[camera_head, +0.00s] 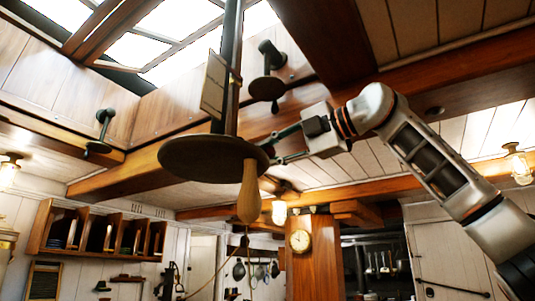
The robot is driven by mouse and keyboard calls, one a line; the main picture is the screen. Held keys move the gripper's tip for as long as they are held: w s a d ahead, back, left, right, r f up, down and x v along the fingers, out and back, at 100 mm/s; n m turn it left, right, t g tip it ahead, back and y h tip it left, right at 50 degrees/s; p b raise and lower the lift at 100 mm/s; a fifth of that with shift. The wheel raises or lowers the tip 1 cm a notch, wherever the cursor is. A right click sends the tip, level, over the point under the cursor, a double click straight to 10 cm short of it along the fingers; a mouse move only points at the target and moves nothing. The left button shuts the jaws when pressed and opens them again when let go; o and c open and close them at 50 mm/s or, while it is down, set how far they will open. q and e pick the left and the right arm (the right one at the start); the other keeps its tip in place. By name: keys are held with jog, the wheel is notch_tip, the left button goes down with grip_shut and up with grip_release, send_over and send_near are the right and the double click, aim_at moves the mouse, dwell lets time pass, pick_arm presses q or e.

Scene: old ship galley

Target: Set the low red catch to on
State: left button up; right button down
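I see no red catch in the head view. The view is tilted up to the ceiling and skylight. My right gripper (280,147) reaches in from the right, with its two fingers apart and pointing left. Its fingertips are close to the right edge of a dark round disc (205,158) on a vertical pole (231,60); I cannot tell whether they touch it. A pale wooden handle (248,195) hangs from the disc's right side. A flat brown plate (214,84) is beside the pole. My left gripper is not in view.
Dark fittings (267,80) and (101,130) are mounted by the skylight. Wooden beams cross the ceiling. A shelf rack (100,233) hangs on the left wall. A clock (300,241) is on a wooden post, with lamps (279,211) hanging nearby.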

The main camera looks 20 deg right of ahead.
jog(key=c, duration=1.7)
grip_release()
jog(key=v, duration=1.2)
